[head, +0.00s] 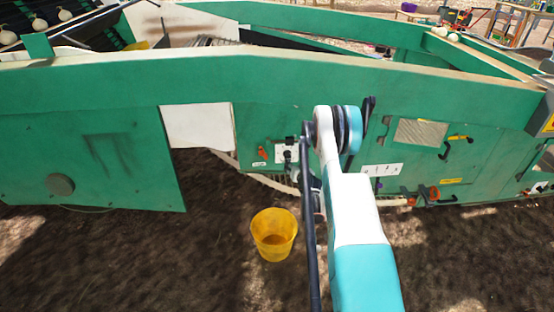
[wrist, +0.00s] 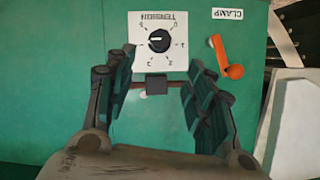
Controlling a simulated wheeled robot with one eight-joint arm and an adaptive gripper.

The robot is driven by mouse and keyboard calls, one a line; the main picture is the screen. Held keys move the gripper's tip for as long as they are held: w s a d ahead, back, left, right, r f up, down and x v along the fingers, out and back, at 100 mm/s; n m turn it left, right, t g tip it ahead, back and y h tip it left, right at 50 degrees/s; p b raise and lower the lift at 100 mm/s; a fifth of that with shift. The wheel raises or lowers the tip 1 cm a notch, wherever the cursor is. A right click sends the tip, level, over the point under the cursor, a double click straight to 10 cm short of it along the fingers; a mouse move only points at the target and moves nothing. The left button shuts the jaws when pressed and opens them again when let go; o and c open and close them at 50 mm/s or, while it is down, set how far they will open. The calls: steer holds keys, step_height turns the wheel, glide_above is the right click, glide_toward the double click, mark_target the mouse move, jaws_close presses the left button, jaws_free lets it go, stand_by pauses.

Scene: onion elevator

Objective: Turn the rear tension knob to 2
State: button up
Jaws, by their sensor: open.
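The tension knob (wrist: 159,41) is a round black knob on a white plate (wrist: 140,18) marked TENSION, with numbers around it. The lettering is upside down in the wrist view. A small white mark shows on the knob; I cannot tell surely which number it points to. My gripper (wrist: 158,66) is open and empty, its two dark fingers spread below the knob in the picture and apart from it. In the head view the white plate (head: 281,153) is partly hidden by my arm and gripper, and the knob cannot be made out clearly.
A yellow bucket (head: 274,234) stands on the soil below the green machine (head: 120,90). A pale hose (head: 265,182) runs along the machine's lower edge.

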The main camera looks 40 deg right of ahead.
mark_target(289, 157)
steer(key=b+x, duration=0.4)
steer(key=x, duration=0.9)
steer(key=shift+w, duration=0.15)
steer(key=c, duration=1.1)
